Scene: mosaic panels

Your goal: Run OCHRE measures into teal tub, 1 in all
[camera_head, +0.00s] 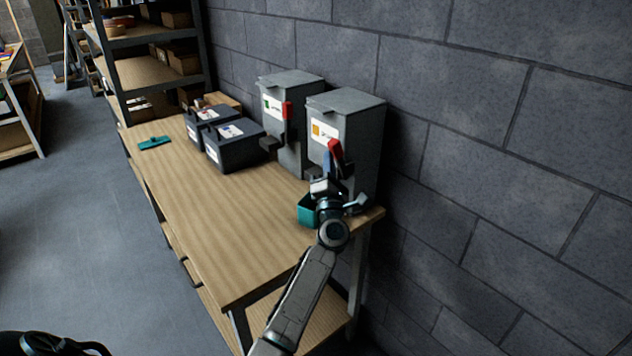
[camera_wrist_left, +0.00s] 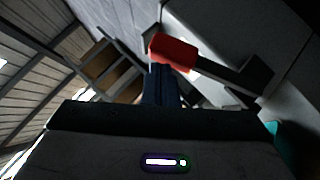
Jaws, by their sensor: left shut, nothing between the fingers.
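Two grey dispensers stand against the wall; the right one (camera_head: 364,130) has an ochre square on its label, the left one (camera_head: 303,88) a green square. The right dispenser's red lever (camera_head: 335,150) shows close up in the wrist view (camera_wrist_left: 172,50). My left gripper (camera_head: 327,163) is shut, with nothing between its fingers. Its tips (camera_wrist_left: 160,72) are at the red lever's end; I cannot tell whether they touch. The teal tub (camera_head: 306,212) is at the right dispenser's foot, partly hidden by my left wrist. Its contents are hidden. My right gripper is out of view.
The wooden table (camera_head: 215,220) is clear in its front and middle. Two dark bins (camera_head: 233,150) with labels stand left of the dispensers. A small teal item (camera_head: 154,143) lies at the table's far left. A shelf rack (camera_head: 150,72) stands behind; the block wall closes the right side.

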